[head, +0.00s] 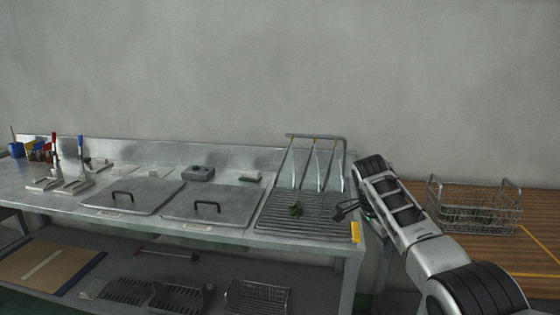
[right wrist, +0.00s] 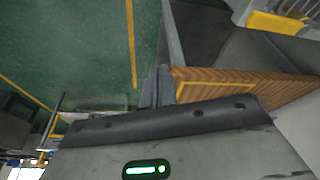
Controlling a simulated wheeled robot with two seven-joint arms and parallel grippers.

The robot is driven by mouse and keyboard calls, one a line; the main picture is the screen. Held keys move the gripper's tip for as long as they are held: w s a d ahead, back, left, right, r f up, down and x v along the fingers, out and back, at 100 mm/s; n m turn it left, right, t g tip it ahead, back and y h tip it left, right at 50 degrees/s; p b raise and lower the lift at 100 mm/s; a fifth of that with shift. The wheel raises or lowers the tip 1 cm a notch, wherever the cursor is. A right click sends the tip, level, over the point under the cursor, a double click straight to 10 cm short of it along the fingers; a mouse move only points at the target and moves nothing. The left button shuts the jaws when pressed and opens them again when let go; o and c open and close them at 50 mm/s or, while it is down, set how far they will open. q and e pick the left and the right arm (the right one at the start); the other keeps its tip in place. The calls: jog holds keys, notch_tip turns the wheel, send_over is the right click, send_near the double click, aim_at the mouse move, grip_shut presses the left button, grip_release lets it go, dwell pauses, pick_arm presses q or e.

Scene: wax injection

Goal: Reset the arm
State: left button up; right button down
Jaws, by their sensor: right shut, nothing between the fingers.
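My right arm comes in from the lower right in the head view. Its gripper (head: 344,209) is shut and empty, beside the right end of the steel counter (head: 247,237) and near the ribbed drain area (head: 310,222). A small dark green piece (head: 296,209) lies on that drain area, apart from the gripper. In the right wrist view, my gripper's dark fingers (right wrist: 155,90) point toward the floor and the edge of a wooden table. My left arm and gripper are not in view.
A wire basket (head: 476,207) with green contents stands on the wooden table (head: 532,247) at right. Two lidded wells (head: 132,192) (head: 212,204) and a metal rack (head: 316,162) are on the counter. A lower shelf (head: 120,262) holds trays. A grey wall is behind.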

jog(key=s+a+f+n+t+y, duration=0.1)
jog(key=s+a+f+n+y, duration=0.1)
jog(key=s+f+n, duration=1.1)
jog(key=s+a+f+n+t+y, duration=0.15)
jog(key=s+n, duration=0.35)
jog(key=s, duration=2.1)
jog(key=w+a+f+t+y, duration=0.3)
jog(key=w+a+f+t, duration=0.1)
jog(key=w+f+t, duration=0.2)
notch_tip(320, 180, down, 2)
jog(key=shift+w+a+f+n+t, duration=0.15)
jog(key=shift+a+n+t, duration=0.25)
jog(key=shift+t, duration=0.25)
